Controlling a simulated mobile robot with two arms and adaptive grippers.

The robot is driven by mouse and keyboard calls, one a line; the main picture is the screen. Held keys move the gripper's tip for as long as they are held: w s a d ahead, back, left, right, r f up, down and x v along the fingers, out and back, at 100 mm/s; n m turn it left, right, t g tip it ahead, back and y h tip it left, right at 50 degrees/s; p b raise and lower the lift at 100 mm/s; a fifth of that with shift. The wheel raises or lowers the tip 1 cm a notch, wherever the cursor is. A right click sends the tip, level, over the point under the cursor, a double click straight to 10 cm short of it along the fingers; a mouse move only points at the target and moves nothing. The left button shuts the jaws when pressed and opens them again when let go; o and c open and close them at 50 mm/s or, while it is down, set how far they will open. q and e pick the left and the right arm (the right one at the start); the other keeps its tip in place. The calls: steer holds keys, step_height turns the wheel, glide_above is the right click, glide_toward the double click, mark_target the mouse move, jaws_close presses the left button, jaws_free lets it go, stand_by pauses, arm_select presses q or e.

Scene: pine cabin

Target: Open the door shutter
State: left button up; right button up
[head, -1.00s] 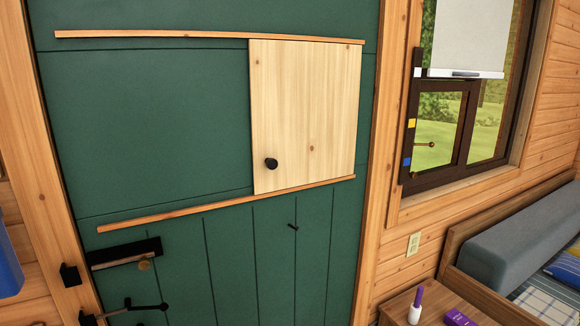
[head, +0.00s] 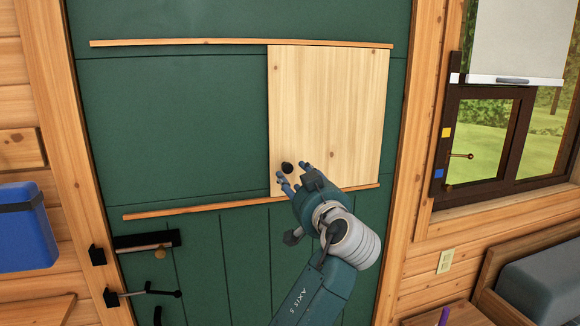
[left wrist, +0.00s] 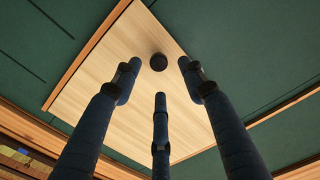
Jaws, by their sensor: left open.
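The door shutter (head: 330,110) is a pale wooden panel between two wooden rails on the green door (head: 170,120). It sits at the right end of the rails. Its round black knob (head: 288,168) is near the panel's lower left corner. My left gripper (head: 294,180) is open at the knob, its fingers pointing at it. In the left wrist view the knob (left wrist: 158,62) shows ahead of the spread fingers (left wrist: 160,95), with the panel (left wrist: 120,60) behind. I cannot tell if any finger touches the knob. My right gripper is not in view.
The upper rail (head: 180,42) and lower rail (head: 165,211) run left across bare green door. Black latches (head: 145,240) are at the door's lower left. A blue box (head: 25,228) is at the left wall. A window (head: 490,135) and a bench (head: 540,270) are at the right.

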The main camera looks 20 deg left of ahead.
mark_target(289, 170)
arm_select(q)
steer(key=p+x, duration=0.1)
steer(key=x, duration=0.3)
steer(key=shift+w+r, duration=0.15)
steer(key=shift+w, duration=0.05)
steer(key=shift+w+a+p, duration=0.35)
steer(key=shift+w+a, duration=0.05)
steer(key=shift+w, duration=0.15)
steer(key=shift+c, duration=1)
steer(key=shift+f, duration=0.2)
jaws_close()
